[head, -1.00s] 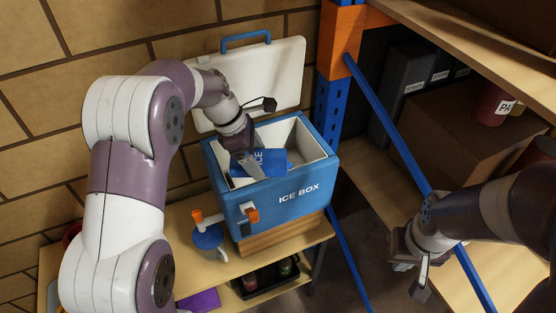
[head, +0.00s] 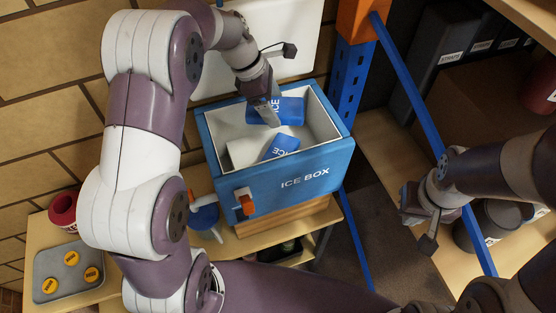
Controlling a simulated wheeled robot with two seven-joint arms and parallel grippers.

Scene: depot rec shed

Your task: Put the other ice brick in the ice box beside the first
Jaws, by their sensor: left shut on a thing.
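The blue ice box (head: 318,170) stands open, its white lid (head: 306,40) raised behind it. My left gripper (head: 272,118) reaches down inside the box, shut on a blue ice brick (head: 291,111) marked ICE. This brick is by the back wall, partly hidden by the fingers; I cannot tell whether it touches the floor. The other ice brick (head: 281,147) lies tilted nearer the front wall, its lower part hidden by the rim. My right gripper (head: 408,205) is away to the right by the shelves, empty as far as I see; its fingers are unclear.
A blue post (head: 350,85) and a diagonal blue brace (head: 415,85) stand right of the box. On the bench are a blue mug (head: 205,218), a red pot (head: 64,210) and a grey tray (head: 65,290) with yellow discs. Shelves with binders (head: 445,55) are at right.

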